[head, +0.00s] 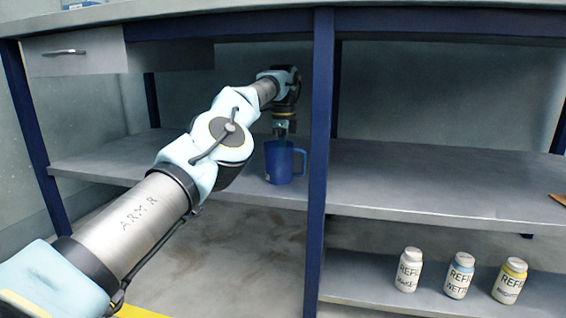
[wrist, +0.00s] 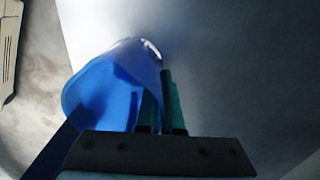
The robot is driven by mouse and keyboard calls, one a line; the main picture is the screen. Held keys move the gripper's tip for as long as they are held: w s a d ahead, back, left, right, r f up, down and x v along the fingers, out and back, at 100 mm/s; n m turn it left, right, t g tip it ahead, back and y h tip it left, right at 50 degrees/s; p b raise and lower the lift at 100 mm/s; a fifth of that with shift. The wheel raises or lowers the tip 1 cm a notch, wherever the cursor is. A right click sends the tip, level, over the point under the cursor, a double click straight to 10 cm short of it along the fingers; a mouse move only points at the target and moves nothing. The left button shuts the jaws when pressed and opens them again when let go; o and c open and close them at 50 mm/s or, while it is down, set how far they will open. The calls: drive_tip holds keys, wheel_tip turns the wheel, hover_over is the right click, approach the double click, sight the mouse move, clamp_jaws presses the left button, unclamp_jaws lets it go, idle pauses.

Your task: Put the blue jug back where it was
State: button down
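The blue jug (head: 279,163) is upright at the middle shelf, just left of the blue post, with its handle toward the right. I cannot tell whether its base touches the shelf. My gripper (head: 283,133) points down from above at the jug's rim. In the wrist view the jug (wrist: 100,92) is left of and between the green fingers of my gripper (wrist: 162,105). The fingers are close together, one on each side of the jug's wall, and look shut on it. The jug's base is hidden in the wrist view.
The middle shelf (head: 420,185) is mostly bare on both sides of the blue post (head: 319,150). A drawer (head: 75,52) hangs at upper left under the worktop.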

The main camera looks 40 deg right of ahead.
drive_tip(key=shift+f, duration=0.15)
drive_tip(key=c, duration=1.1)
unclamp_jaws()
wheel_tip(320, 180, up, 8)
drive_tip(key=p, duration=0.8)
drive_tip(key=shift+f, duration=0.1)
